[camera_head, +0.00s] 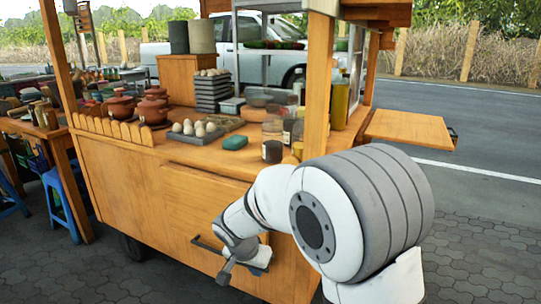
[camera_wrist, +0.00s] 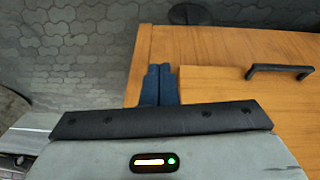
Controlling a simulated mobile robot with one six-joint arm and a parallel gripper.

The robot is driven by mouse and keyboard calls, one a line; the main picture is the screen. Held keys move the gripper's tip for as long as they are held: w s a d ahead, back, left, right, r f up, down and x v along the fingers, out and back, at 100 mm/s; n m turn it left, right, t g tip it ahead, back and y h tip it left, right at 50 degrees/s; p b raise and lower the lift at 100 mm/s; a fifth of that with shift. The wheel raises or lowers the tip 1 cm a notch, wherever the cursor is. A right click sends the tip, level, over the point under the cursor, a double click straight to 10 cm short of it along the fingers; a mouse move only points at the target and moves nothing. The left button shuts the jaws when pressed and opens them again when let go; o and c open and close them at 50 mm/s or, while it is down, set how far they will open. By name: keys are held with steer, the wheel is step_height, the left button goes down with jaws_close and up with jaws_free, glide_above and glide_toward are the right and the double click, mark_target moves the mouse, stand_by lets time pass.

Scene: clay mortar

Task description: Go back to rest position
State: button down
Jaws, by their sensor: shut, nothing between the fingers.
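My gripper (camera_head: 226,274) is low in front of the wooden cart (camera_head: 130,185), near its drawer front. In the wrist view its two blue fingers (camera_wrist: 157,84) lie side by side, shut, with nothing seen between them. The drawer's dark handle (camera_head: 206,244) is just left of my gripper in the head view. In the wrist view the handle (camera_wrist: 281,68) lies to the right of the fingers, apart from them.
Clay pots (camera_head: 152,110), a tray of eggs (camera_head: 193,131), a green-blue block (camera_head: 235,142) and jars (camera_head: 272,151) crowd the cart top. A wooden side shelf (camera_head: 408,128) juts out at right. A blue stool (camera_head: 62,203) stands at left. Paving at right is clear.

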steer(key=s+d+r+n+p, duration=0.1)
steer(key=s+d+r+p, duration=0.25)
steer(key=r, duration=0.35)
steer(key=s+d+r+p, duration=0.2)
steer(key=d+r+p, duration=0.3)
steer(key=r, duration=0.3)
steer(key=s+d+r+n+p, duration=0.1)
steer(key=s+d+r+p, duration=0.3)
steer(key=r, duration=0.3)
steer(key=s+d+r+n+y+p, duration=0.1)
steer(key=s+d+r+p, duration=0.2)
steer(key=s+r+p, duration=0.3)
steer(key=s+d+r+n+y+p, duration=0.1)
steer(key=s+d+r+p, duration=0.3)
steer(key=r, duration=0.5)
steer(key=s+p, duration=0.2)
steer(key=shift+g+p, duration=0.4)
